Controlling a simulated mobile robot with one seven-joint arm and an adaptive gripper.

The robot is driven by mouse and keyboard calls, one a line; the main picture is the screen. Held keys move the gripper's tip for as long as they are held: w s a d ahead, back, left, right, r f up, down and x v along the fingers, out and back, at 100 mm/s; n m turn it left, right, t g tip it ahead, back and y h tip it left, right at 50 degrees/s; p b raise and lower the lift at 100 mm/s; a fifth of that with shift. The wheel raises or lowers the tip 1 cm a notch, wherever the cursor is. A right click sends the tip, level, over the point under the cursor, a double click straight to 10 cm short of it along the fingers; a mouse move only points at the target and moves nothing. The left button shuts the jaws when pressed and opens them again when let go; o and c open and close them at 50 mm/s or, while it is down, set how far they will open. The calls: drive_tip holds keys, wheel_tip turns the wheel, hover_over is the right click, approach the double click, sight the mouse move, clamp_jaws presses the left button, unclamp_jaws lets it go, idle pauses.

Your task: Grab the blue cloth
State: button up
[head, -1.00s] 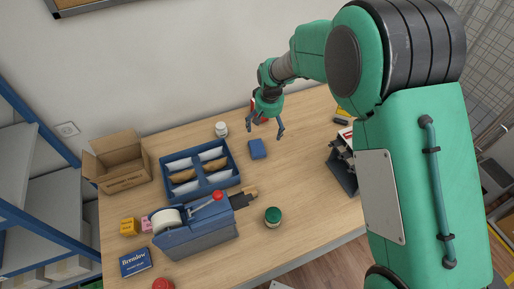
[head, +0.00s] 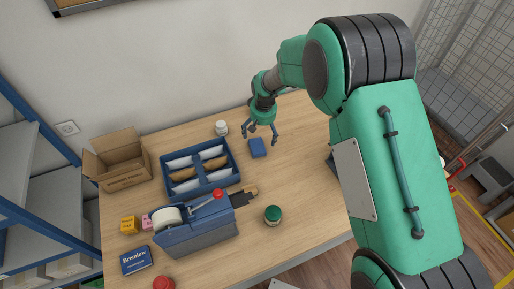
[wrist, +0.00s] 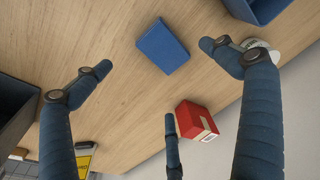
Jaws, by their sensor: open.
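The blue cloth (head: 257,148) is a small, flat, folded rectangle lying on the wooden counter (head: 310,165). It also shows in the wrist view (wrist: 162,46), beyond the fingertips and between them. My gripper (head: 260,136) is open and empty, just above and behind the cloth in the head view. In the wrist view the fingers of my gripper (wrist: 160,75) are spread wide and apart from the cloth. Nothing hides the cloth in either view.
A red box (wrist: 197,120) stands near one finger. A white jar (head: 221,128) and a blue divided tray (head: 230,181) are left of the cloth. A tape dispenser (head: 200,232), a green-lidded jar (head: 272,215) and an open carton (head: 122,177) stand around.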

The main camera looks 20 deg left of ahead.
hover_over(260, 145)
drive_tip(key=shift+s+d+f, duration=0.1)
drive_tip(key=shift+s+f, duration=0.05)
drive_tip(key=shift+f, duration=0.65)
drive_tip(key=shift+s+d+f, duration=0.1)
drive_tip(key=shift+f, duration=0.65)
drive_tip(key=shift+s+d+f, duration=0.1)
drive_tip(key=shift+s+f, duration=0.05)
drive_tip(key=shift+f, duration=0.65)
drive_tip(key=shift+f, duration=0.1)
drive_tip(key=shift+w+a+f, duration=0.15)
drive_tip(key=shift+f, duration=1.1)
drive_tip(key=shift+w+a+f, duration=0.1)
drive_tip(key=shift+w+f, duration=0.05)
drive_tip(key=shift+f, duration=1.1)
drive_tip(key=shift+c, duration=0.5)
drive_tip(key=c, duration=1)
